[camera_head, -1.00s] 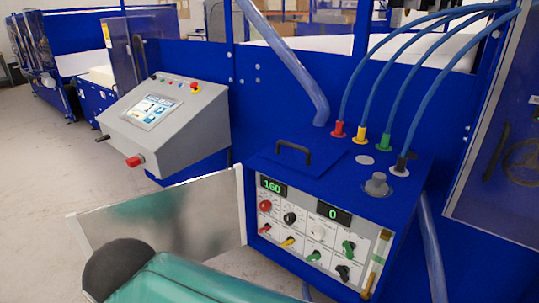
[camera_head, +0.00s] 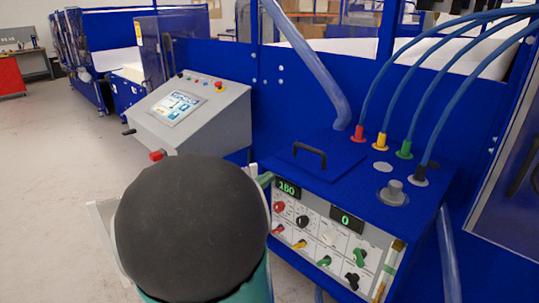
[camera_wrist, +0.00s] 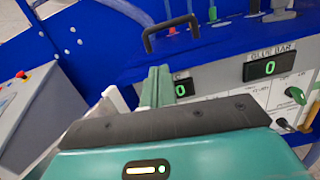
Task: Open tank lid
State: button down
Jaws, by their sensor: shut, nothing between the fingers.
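The tank lid (camera_head: 322,160) is a flat blue plate on top of the blue tank box (camera_head: 432,217), and it lies closed. Its black handle (camera_head: 309,150) stands up from the lid's left part. In the wrist view the handle (camera_wrist: 170,30) arches just beyond and above my fingertips. My gripper (camera_wrist: 156,78) has green fingers, shut together and empty, apart from the handle. In the head view my dark round arm link hides most of the gripper; a green finger part (camera_head: 264,180) shows beside the box's front left corner.
Coloured hose fittings (camera_head: 380,142) with blue hoses and a grey knob (camera_head: 393,192) stand right of the lid. A knob panel (camera_head: 320,241) with green displays is on the front. A grey control console (camera_head: 190,112) stands left.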

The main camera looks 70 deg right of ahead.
aim_at(291, 162)
jog(key=shift+n+h, duration=0.4)
jog(key=shift+n, duration=0.1)
jog(key=x, duration=1.1)
jog(key=shift+w+d+r, duration=0.15)
jog(key=shift+w+r, duration=0.05)
jog(key=shift+r, duration=0.05)
jog(key=shift+w+r, duration=0.1)
jog(key=shift+r, duration=0.05)
jog(key=shift+r, duration=0.35)
